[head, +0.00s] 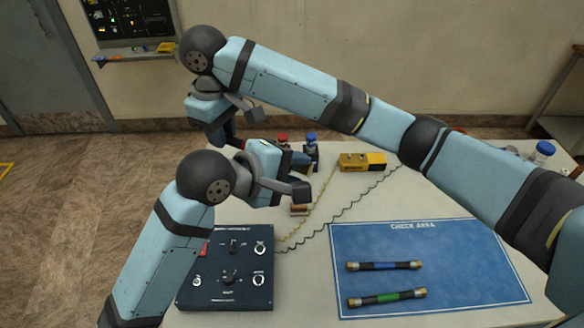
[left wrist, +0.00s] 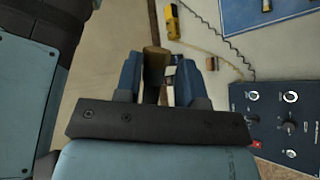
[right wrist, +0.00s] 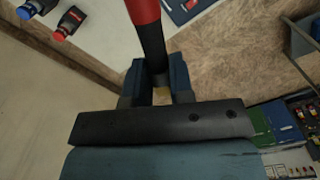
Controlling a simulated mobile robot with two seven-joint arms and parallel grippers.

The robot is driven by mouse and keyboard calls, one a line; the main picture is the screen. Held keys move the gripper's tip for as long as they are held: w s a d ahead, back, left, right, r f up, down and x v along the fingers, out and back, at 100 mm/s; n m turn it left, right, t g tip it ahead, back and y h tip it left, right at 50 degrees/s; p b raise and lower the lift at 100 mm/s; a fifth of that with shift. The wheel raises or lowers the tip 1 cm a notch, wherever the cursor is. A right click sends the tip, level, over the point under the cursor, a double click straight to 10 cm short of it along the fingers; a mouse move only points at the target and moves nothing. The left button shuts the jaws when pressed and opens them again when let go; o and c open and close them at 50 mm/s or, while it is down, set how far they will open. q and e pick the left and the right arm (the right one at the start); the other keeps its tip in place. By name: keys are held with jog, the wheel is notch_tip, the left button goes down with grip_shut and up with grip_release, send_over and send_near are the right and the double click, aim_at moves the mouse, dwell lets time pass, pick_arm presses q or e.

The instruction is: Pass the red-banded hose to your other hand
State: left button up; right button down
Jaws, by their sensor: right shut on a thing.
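The red-banded hose (right wrist: 150,42) is a black tube with a red band, seen in the right wrist view. My right gripper (right wrist: 158,88) is shut on it, and the hose runs away from the fingers out of the picture top. In the head view my right gripper (head: 227,128) is at the upper left, past the table's left edge. My left gripper (head: 293,161) is over the table's back left part. In the left wrist view its fingers (left wrist: 163,78) are apart, with a brass-coloured end (left wrist: 154,62) between them, nearer one finger. In the head view the hose is mostly hidden.
A blue check-area mat (head: 460,265) holds a blue-banded hose (head: 384,265) and a green-banded hose (head: 387,297). A dark control panel (head: 228,290) lies front left. A yellow meter (head: 362,161) with wires, a red cap (head: 282,138) and a blue cap (head: 310,137) are behind.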

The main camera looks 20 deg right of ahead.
pick_arm(q)
grip_shut()
pick_arm(e)
jog(key=c, duration=0.9)
grip_release()
